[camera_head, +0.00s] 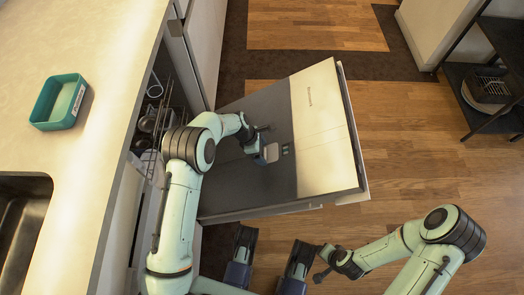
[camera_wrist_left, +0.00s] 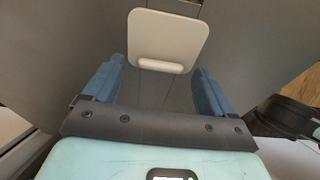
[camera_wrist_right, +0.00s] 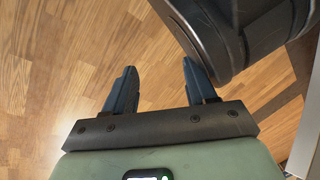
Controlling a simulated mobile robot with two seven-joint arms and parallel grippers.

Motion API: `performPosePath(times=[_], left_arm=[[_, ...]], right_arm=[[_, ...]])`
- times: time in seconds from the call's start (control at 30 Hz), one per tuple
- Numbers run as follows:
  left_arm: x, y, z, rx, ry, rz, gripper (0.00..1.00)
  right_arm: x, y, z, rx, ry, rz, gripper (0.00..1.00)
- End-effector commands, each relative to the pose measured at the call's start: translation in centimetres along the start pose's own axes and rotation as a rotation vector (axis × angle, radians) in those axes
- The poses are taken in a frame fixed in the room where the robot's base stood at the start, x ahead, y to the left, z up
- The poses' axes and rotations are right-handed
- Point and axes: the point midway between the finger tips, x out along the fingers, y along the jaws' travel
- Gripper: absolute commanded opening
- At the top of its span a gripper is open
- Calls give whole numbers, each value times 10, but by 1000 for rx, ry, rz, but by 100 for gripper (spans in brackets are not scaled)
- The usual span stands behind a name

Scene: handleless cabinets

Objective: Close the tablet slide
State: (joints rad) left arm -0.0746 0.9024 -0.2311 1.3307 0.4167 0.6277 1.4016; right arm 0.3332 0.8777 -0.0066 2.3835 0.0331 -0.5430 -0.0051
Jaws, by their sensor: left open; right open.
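The tablet slide is a pale square plate with a raised ridge, on the grey inner face of the lowered dishwasher door (camera_head: 247,190). The tablet slide (camera_wrist_left: 168,30) is directly ahead of my left gripper in the left wrist view. In the head view the tablet slide (camera_head: 271,152) shows just beyond the fingers, beside a small dark fitting. My left gripper (camera_head: 258,148) is open, its fingers at either side of the ridge in view. Whether they touch the slide I cannot tell. My right gripper (camera_head: 320,264) is open and empty above the wooden floor.
The countertop (camera_head: 85,170) with a teal container (camera_head: 60,102) and a sink (camera_head: 20,215) is at the left. A wire rack (camera_head: 158,125) shows inside the dishwasher. A black shelf (camera_head: 475,75) stands at the far right. The floor right of the door is clear.

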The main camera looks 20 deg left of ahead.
Motion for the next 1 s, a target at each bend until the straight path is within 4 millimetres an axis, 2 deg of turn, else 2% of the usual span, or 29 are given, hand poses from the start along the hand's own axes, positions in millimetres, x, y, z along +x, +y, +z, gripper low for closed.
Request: performPosePath(times=[0.3,0.33,0.5,0.57,0.6,0.73,0.9,1.0], left_arm=[[4,0,0,0,0,0,85],[3,0,0,0,0,0,82],[3,0,0,0,0,-1,26],[3,0,0,0,0,-1,7],[3,0,0,0,0,-1,4],[0,0,13,3,-1,-1,4],[-8,0,49,5,-1,0,4],[-11,0,64,4,-1,0,4]], right_arm=[[1,2,2,3,-7,4,56],[1,2,2,3,-7,4,56],[1,2,2,3,-7,4,56],[1,2,2,2,-7,4,56],[1,2,2,2,-7,4,56],[-3,-2,-2,-1,6,-2,56],[-14,-12,-15,-12,50,-21,56],[-17,-16,-20,-16,66,-29,56]])
